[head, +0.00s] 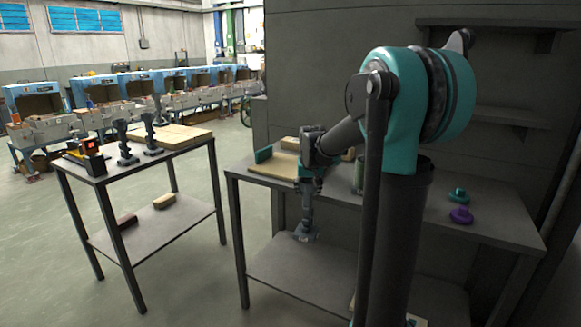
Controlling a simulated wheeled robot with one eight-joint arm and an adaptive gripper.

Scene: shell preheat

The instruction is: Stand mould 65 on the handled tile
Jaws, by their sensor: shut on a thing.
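The handled tile (271,169) looks like the flat tan board with an upright teal piece at its left edge, on the right-hand table. My gripper (311,188) points down, in front of that table and to the right of the tile in the picture. It appears shut on a grey mould (306,218), which hangs upright with its wide foot lowest. The foot shows against the lower shelf. No number is readable, so I cannot tell if it is mould 65.
The left-hand table also bears tan boards (178,137) and a device with a red display (91,148). A teal knob-shaped thing (458,194) and a purple one (461,215) sit on the right-hand table (414,208). My arm hides much of its middle.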

